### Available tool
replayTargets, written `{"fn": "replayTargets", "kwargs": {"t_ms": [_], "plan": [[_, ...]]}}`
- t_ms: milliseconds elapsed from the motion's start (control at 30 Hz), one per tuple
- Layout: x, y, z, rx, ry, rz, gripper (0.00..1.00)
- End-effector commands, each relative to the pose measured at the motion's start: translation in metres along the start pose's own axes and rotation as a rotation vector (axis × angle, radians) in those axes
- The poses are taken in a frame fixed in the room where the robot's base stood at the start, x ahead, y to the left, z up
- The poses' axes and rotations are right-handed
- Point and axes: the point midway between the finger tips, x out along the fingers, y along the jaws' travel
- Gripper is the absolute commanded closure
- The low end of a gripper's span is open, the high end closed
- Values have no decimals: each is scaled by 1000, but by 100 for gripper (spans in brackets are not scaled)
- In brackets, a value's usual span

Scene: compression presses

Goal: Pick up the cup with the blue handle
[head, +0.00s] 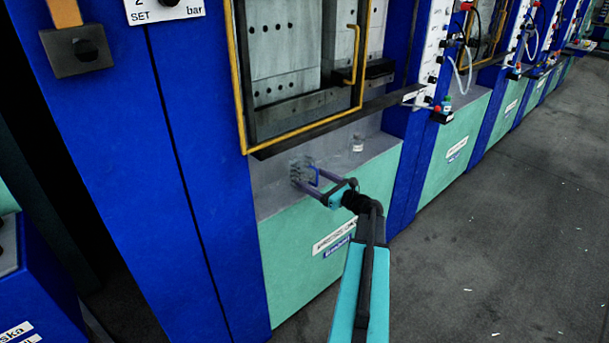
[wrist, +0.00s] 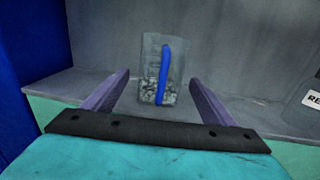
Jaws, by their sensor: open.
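The cup (wrist: 152,62) is clear and holds small grey pieces in its lower part. Its blue handle (wrist: 163,75) faces my gripper in the wrist view. The cup stands upright on the grey ledge of the press, and it also shows in the head view (head: 297,171). My gripper (wrist: 160,82) is open, with one purple finger to the left of the cup and one to the right. In the wrist view, bare gaps show between each finger and the cup. In the head view, my gripper (head: 305,178) reaches in over the ledge to the cup.
A blue panel (head: 185,170) rises at the left.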

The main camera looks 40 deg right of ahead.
Motion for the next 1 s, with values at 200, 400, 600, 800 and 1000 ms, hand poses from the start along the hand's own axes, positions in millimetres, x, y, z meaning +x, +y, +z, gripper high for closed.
{"fn": "replayTargets", "kwargs": {"t_ms": [200,400,600,800,1000], "plan": [[1,0,0,0,0,-1,22],[3,-1,0,0,0,-1,22],[20,-2,2,1,0,1,22],[43,-2,1,1,1,0,22],[52,-2,1,1,0,-2,22]]}}
